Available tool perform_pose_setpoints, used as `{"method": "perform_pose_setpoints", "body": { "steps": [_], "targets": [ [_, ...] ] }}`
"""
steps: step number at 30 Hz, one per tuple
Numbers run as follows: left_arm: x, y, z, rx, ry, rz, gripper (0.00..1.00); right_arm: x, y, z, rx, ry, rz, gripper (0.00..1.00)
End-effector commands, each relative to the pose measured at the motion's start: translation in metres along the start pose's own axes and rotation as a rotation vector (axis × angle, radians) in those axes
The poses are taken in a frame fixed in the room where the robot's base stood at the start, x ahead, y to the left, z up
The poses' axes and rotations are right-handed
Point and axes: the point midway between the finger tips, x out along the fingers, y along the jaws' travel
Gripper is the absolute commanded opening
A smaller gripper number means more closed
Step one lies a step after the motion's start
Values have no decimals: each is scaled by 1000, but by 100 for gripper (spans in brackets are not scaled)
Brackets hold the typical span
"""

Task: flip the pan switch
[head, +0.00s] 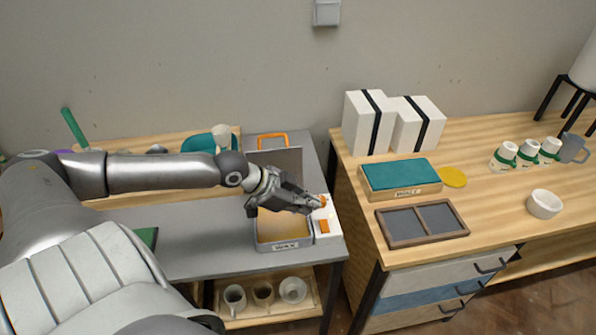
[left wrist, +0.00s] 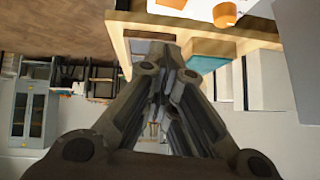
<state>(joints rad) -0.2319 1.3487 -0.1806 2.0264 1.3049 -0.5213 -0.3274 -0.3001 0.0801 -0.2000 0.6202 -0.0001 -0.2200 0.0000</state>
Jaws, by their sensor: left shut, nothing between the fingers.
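The wax pan (head: 284,242) is a grey metal box with tan contents and a raised lid, on the grey bench. Along its right side is a white control strip (head: 326,239) with an orange rocker switch (head: 324,226) near the front and an orange part (head: 323,201) farther back. My left gripper (head: 317,205) reaches over the pan from the left, shut and empty. Its tips are at the strip, close to the rear orange part; contact cannot be told. The left wrist view shows the shut fingers (left wrist: 165,78) and an orange piece (left wrist: 225,14) on white at the top.
A wooden cabinet top stands right of the bench across a narrow gap. It holds white boxes (head: 366,124), a teal-topped box (head: 401,175), a divided dark tray (head: 422,221) and a white bowl (head: 544,203). Mugs (head: 235,296) stand on a shelf below the pan.

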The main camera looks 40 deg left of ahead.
Motion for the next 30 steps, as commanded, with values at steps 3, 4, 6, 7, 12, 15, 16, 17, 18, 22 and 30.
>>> {"method": "perform_pose_setpoints", "body": {
  "steps": [3, 4, 6, 7, 12, 15, 16, 17, 18, 22, 30],
  "targets": [
    [-12, 2, -1, 3, -7, 4, 0, -7, 0, -1, 0, 0, 0, 40],
    [-15, 1, -2, 2, -6, 3, 0, -11, 0, -1, 0, 0, 0, 40],
    [-20, 1, -1, 0, -6, 2, 0, -16, 0, -2, 0, 0, 0, 40],
    [-21, 1, -1, 1, -6, 2, 0, -18, 0, -2, 0, 0, 0, 40],
    [-29, 1, -1, 1, -4, 2, 0, -26, 1, -2, 0, 0, 0, 40],
    [-31, 1, -1, 1, -2, 2, 0, -28, 1, -3, 0, 0, 0, 40],
    [-31, 2, -1, 1, -2, 3, 0, -28, 1, -3, 0, 0, 0, 40],
    [-31, 2, -1, 1, -1, 3, 0, -29, 1, -3, 0, 0, 0, 40],
    [-32, 2, -1, 1, 0, 3, 0, -29, 1, -3, 0, 0, 0, 40],
    [-32, 2, -1, 1, 1, 3, 0, -29, 1, -3, 0, 0, 0, 40],
    [-32, 2, -1, 1, 0, 2, 0, -29, 1, -3, 0, 0, 0, 40]
  ]
}}
